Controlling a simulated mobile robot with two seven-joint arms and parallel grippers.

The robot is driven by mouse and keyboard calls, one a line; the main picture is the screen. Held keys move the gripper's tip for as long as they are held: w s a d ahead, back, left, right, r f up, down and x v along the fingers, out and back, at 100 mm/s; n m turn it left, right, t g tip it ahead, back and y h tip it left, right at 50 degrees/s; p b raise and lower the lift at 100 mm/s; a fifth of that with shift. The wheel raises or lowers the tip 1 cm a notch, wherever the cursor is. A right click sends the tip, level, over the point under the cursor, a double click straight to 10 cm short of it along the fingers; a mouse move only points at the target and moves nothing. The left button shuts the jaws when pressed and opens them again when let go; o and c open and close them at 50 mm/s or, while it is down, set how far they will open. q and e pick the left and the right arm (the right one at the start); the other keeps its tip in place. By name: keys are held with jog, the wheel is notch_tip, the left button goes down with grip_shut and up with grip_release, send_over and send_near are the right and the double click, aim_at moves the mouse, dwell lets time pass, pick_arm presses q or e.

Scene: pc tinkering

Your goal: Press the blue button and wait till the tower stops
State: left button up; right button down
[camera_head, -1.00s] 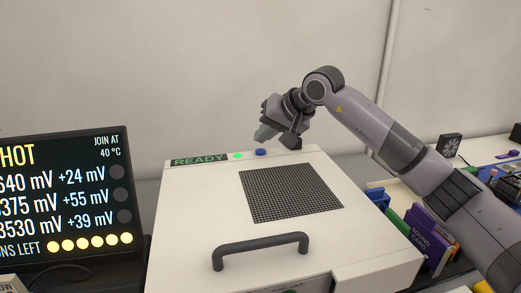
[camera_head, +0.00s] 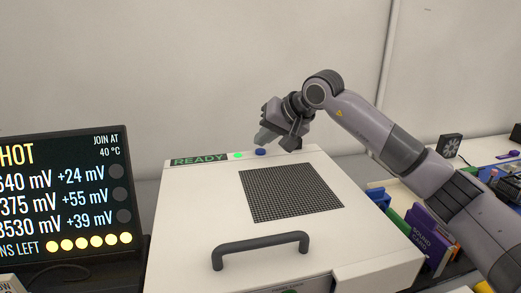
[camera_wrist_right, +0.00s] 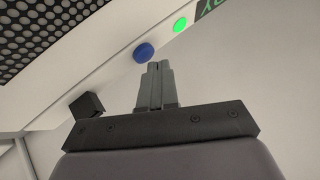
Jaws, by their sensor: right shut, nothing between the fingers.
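The blue button (camera_head: 260,152) sits at the back edge of the white box's top, right of a lit green light (camera_head: 238,155) and a READY label (camera_head: 199,160). My right gripper (camera_head: 261,141) is shut and empty, just above and behind the button, fingers pointing down toward it. In the right wrist view the shut fingertips (camera_wrist_right: 157,66) are close to the blue button (camera_wrist_right: 144,51); I cannot tell whether they touch it. The white box (camera_head: 190,215) has a black grille and a dark handle. My left gripper is out of view.
A black screen (camera_head: 70,190) at the left shows HOT, mV readings and several lit yellow dots. A purple sound card box (camera_head: 428,235), a fan (camera_head: 448,146) and other parts stand right of the box. The wall is close behind.

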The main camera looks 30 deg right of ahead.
aim_at(264, 150)
jog(key=shift+f, duration=0.2)
jog(key=shift+f, duration=0.3)
dwell(0.5)
jog(key=shift+r, duration=0.15)
jog(key=shift+r+p, duration=0.5)
jog(key=shift+r, duration=0.25)
jog(key=shift+r, duration=0.1)
notch_tip(264, 150, up, 5)
jog(key=p, duration=0.4)
dwell(0.4)
